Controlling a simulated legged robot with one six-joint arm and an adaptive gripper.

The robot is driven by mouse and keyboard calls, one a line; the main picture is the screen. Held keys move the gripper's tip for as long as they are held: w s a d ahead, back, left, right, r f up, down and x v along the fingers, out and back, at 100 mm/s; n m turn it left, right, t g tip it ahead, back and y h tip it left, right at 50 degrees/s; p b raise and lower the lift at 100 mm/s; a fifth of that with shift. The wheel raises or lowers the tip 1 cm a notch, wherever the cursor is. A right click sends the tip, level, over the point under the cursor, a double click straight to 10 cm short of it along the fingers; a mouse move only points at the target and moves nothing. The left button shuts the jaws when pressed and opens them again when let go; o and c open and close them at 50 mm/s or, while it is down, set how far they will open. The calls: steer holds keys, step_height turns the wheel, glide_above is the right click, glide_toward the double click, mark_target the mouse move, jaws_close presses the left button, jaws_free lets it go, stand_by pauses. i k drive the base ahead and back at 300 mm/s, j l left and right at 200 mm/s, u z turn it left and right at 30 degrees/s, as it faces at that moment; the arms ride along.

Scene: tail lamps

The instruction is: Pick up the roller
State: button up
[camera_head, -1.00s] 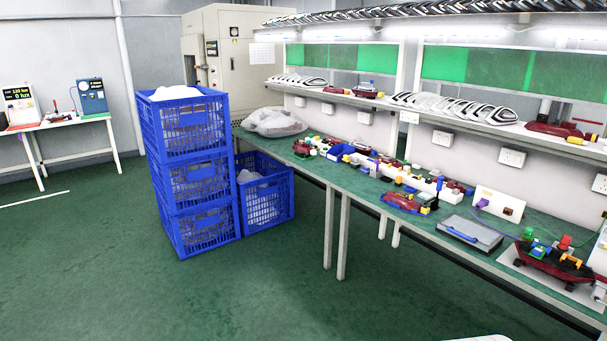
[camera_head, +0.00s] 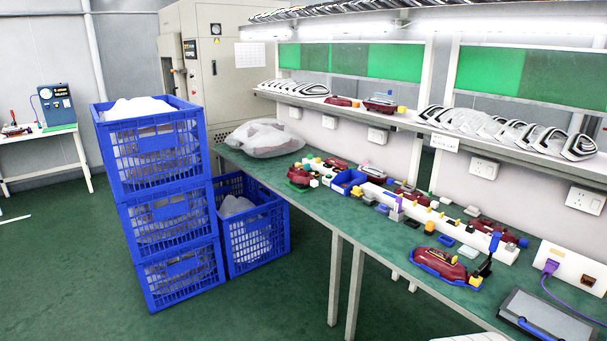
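I cannot pick out a roller for sure; many parts on the workbench (camera_head: 262,172) are too small to tell. A dark upright tool with a blue top (camera_head: 491,250) stands at the right of a red tail lamp (camera_head: 440,265) on a blue holder. A blue handle-like piece (camera_head: 527,327) lies on a dark grey flat case (camera_head: 545,312) at the lower right, partly cut off by the frame.
Stacked blue crates (camera_head: 172,222) and a single blue crate (camera_head: 250,238) stand left of the bench. A plastic bag (camera_head: 265,138) lies on the bench's far end. A shelf (camera_head: 330,105) runs above. The green floor (camera_head: 270,310) before the bench is clear.

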mark_target(369, 196)
steer(key=i, duration=1.7)
steer(key=i+z, duration=0.25)
steer(key=i, duration=0.25)
steer(key=i+j+z, duration=0.25)
steer(key=i, duration=0.2)
steer(key=i+j+z, duration=0.25)
steer(key=i, duration=0.2)
